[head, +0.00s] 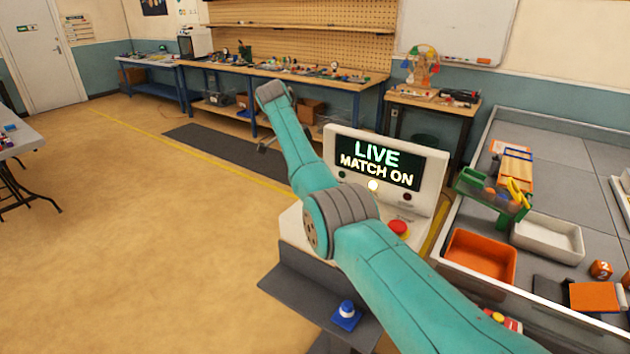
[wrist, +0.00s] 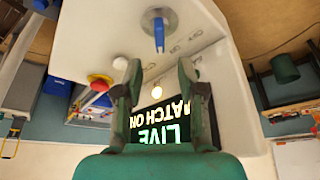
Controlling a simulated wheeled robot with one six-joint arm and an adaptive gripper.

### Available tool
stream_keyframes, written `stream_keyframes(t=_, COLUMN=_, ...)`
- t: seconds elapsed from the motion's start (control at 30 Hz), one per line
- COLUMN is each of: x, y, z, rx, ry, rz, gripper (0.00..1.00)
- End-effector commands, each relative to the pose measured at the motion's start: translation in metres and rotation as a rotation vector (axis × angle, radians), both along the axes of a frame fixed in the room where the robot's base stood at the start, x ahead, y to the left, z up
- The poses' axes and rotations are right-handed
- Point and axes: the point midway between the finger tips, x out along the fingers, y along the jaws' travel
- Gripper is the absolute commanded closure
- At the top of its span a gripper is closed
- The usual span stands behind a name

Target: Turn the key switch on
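The key switch (wrist: 158,28) shows at the top of the wrist view. It has a round metal plate and a blue key whose grip lies nearly along the picture's vertical. My gripper (wrist: 160,66) is open, with one finger on each side and nothing between the fingertips. The key is beyond the fingertips, apart from them. The console's screen (head: 378,163) reads "LIVE MATCH ON" and a round lamp (head: 373,186) glows pale yellow. In the head view my arm crosses the console, and the key and my gripper are hidden.
A red mushroom button (head: 398,228) sits on the console near my arm; it also shows in the wrist view (wrist: 99,82). A grey shelf (head: 300,290) with a blue-and-white item (head: 346,314) is in front. An orange tray (head: 480,257) lies right. Floor at left is clear.

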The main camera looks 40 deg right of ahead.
Motion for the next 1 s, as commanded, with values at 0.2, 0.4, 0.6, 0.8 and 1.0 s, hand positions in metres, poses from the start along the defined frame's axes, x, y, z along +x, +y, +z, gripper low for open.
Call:
stream_keyframes(t=0.2, x=0.005, y=0.01, z=0.027, rx=0.0, ry=0.0, rz=-0.001, gripper=0.6)
stream_keyframes(t=0.4, x=0.006, y=0.013, z=0.034, rx=0.0, ry=0.001, rz=0.0, gripper=0.6)
stream_keyframes(t=0.6, x=0.006, y=0.013, z=0.035, rx=0.0, ry=0.001, rz=0.0, gripper=0.6)
stream_keyframes(t=0.8, x=0.006, y=0.013, z=0.035, rx=0.0, ry=0.001, rz=0.0, gripper=0.6)
stream_keyframes(t=1.0, x=0.006, y=0.013, z=0.034, rx=0.0, ry=0.001, rz=0.0, gripper=0.6)
